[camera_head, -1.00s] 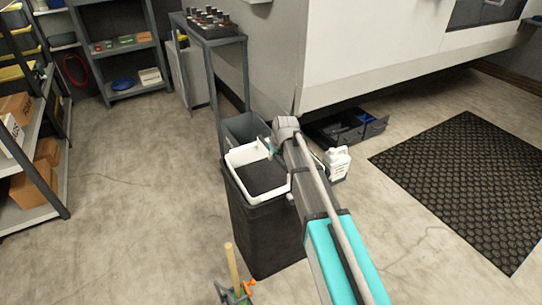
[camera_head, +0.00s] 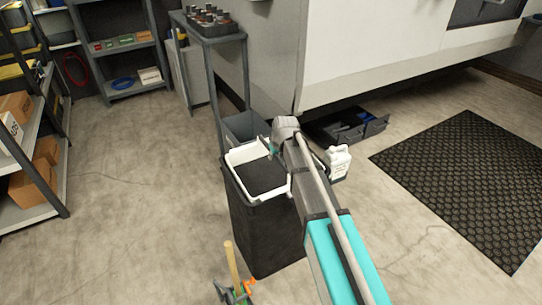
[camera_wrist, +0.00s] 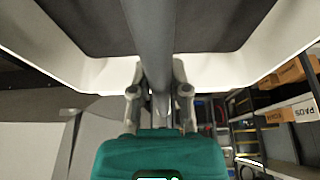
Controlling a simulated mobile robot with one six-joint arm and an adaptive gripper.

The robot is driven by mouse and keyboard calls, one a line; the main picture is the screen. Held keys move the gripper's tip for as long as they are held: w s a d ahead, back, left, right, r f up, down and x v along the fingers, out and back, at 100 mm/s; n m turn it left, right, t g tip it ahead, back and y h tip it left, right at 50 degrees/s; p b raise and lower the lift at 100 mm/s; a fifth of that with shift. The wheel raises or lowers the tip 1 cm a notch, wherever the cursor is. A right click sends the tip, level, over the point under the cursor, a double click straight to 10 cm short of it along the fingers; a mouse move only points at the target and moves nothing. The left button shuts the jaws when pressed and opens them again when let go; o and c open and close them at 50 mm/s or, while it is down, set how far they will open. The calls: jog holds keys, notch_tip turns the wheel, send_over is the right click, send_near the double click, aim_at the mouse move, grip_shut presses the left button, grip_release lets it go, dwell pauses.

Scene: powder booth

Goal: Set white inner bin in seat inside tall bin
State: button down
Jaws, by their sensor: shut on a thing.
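The white inner bin (camera_head: 236,176) has a pale rim and a dark interior. It sits in the mouth of the tall dark bin (camera_head: 262,235), with its white rim near the top edge. I cannot tell whether it rests on its seat. My gripper (camera_head: 273,148) is at the far right part of the white bin, partly hidden by my arm. In the wrist view my gripper (camera_wrist: 160,98) is shut on a grey bar, seemingly the white bin's handle, which crosses over the dark interior. The white wall of the inner bin (camera_wrist: 88,74) fills the upper part there.
A grey bin (camera_head: 243,127) stands behind the tall bin, below a rack (camera_head: 216,42) with bottles. A white jug (camera_head: 339,163) stands to the right. A wooden handle (camera_head: 231,262) rises in front. Shelving (camera_head: 45,212) lines the left; open floor lies between.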

jog(key=shift+f, duration=0.15)
dwell(0.3)
jog(key=c, duration=0.5)
grip_release()
